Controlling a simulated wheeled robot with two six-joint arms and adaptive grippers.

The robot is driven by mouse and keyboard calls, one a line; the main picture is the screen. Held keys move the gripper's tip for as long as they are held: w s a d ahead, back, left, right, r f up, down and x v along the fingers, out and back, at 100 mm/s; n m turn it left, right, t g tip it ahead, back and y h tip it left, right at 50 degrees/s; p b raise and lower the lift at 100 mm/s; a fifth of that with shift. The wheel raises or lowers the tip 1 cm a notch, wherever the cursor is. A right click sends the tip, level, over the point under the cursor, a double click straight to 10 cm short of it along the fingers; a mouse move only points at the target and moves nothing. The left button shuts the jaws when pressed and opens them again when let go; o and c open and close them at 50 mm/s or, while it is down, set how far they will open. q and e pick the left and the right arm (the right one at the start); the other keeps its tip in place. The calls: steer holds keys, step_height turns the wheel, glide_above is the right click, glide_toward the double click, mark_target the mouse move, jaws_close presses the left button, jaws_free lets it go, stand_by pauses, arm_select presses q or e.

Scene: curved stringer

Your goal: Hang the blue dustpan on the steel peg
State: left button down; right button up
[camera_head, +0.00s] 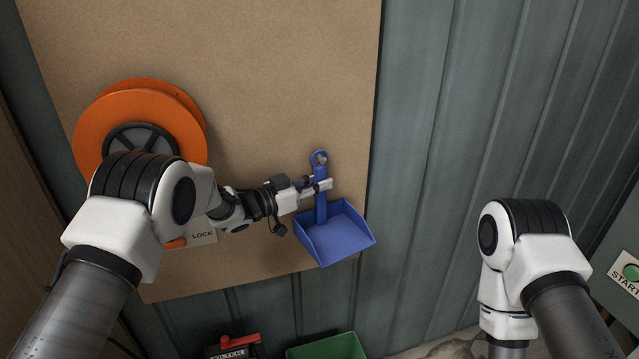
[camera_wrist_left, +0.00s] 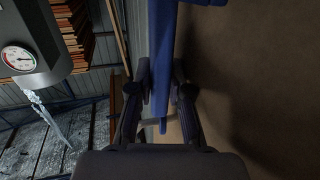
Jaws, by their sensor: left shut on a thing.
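The blue dustpan (camera_head: 336,236) is upright in front of the brown board, its pan at the bottom and its handle ring at the top. My left gripper (camera_head: 320,186) is shut on the handle, below the ring. In the left wrist view the blue handle (camera_wrist_left: 161,45) runs between the fingers of my left gripper (camera_wrist_left: 160,95). A small pale spot, perhaps the steel peg (camera_head: 321,158), shows at the ring. In the left wrist view a short pale rod crosses near the handle's end; I cannot tell whether it passes through the ring. My right gripper is out of view.
An orange reel (camera_head: 88,120) is on the board (camera_head: 260,60) at left, above a LOCK label (camera_head: 203,237). A green bin (camera_head: 328,347) and a red-and-black item (camera_head: 234,346) stand below. A green START button (camera_head: 631,272) is at far right.

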arm_select(q)
steer(key=shift+w+a, duration=0.1)
steer(key=c, duration=1)
jaws_free()
steer(key=shift+r, duration=0.1)
steer(key=shift+a, duration=0.1)
